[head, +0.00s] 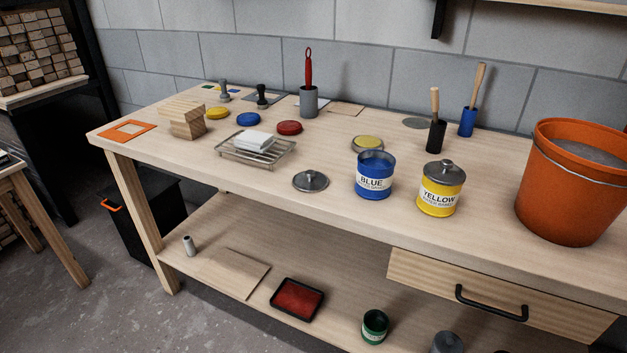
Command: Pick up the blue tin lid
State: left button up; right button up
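A round grey metal lid (311,181) with a small knob on top lies flat on the workbench, near its front edge. It stands just left of the open blue tin (375,175), labelled "BLUE", and is apart from it. The blue tin has no lid on and its inside looks blue. The yellow tin (440,188), to the right, wears a similar grey knobbed lid (445,172). Neither of my grippers is in view.
A wire rack (257,154) with a white block sits left of the lid. An orange bucket (573,180) stands at the right. Brush holders and coloured round pads stand behind. The bench's front edge (300,208) is close to the lid; bare wood surrounds it.

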aim_at(311, 182)
jog(key=j+z, duration=0.15)
jog(key=z, duration=0.3)
jog(key=i+j+z, duration=0.1)
jog(key=z, duration=0.4)
jog(key=j+z, duration=0.25)
jog(key=z, duration=0.2)
jog(key=j+z, duration=0.25)
jog(key=j, duration=0.2)
jog(key=k+j+z, duration=0.25)
jog(key=j, duration=0.2)
jog(key=i, duration=0.1)
